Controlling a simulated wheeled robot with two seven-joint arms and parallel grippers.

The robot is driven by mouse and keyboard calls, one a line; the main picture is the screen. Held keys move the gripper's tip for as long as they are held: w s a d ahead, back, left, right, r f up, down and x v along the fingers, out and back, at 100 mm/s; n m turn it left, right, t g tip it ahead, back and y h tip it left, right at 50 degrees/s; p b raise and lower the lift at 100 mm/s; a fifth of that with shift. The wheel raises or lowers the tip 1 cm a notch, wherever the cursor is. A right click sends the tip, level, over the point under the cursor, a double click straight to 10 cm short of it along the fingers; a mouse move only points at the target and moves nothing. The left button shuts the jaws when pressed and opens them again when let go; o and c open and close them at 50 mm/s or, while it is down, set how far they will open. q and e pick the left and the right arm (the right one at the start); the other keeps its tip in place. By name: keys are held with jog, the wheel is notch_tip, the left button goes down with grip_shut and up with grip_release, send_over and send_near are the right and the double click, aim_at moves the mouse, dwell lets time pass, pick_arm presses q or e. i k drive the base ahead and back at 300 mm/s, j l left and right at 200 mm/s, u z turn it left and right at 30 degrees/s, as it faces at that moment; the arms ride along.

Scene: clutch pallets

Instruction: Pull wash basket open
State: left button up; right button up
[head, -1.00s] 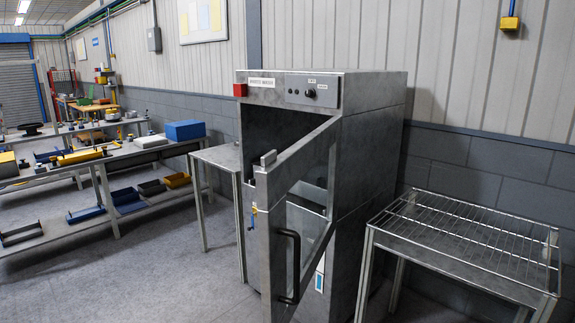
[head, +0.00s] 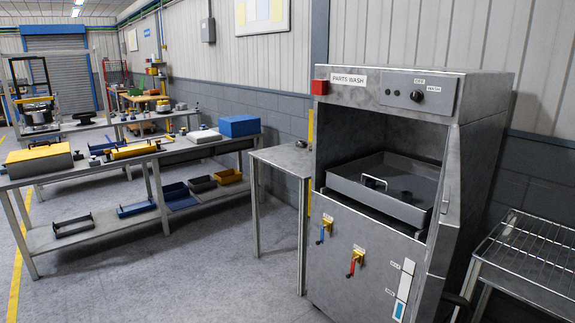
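The wash basket (head: 385,186) is a grey metal tray with a small handle (head: 375,181) on its front wall. It sits inside the opening of the grey parts wash cabinet (head: 350,240), and a dark round part (head: 404,196) shows within it. The basket looks mostly inside the cabinet; how far it sticks out I cannot tell. The cabinet door is swung aside to the right, seen nearly edge-on, with its dark handle (head: 458,302) low down. Neither of my grippers is in view.
A wire rack table (head: 530,250) stands to the right of the cabinet and a narrow side table (head: 285,160) to its left. Benches with trays and parts line the left. Blue and red valve levers (head: 352,264) are on the cabinet front. The floor before the cabinet is clear.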

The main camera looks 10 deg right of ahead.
aim_at(394, 174)
jog(key=i+j+u, duration=0.2)
jog(key=u, duration=0.15)
jog(key=i+u, duration=0.35)
jog(key=i+j+z, duration=0.15)
jog(key=i, duration=0.45)
jog(key=i+z, duration=0.2)
jog(key=z, duration=0.15)
jog(key=i+z, duration=0.2)
jog(key=z, duration=0.2)
jog(key=i+z, duration=0.35)
jog(key=i+l+z, duration=0.1)
jog(key=z, duration=0.35)
jog(key=i+z, duration=0.55)
jog(key=z, duration=0.3)
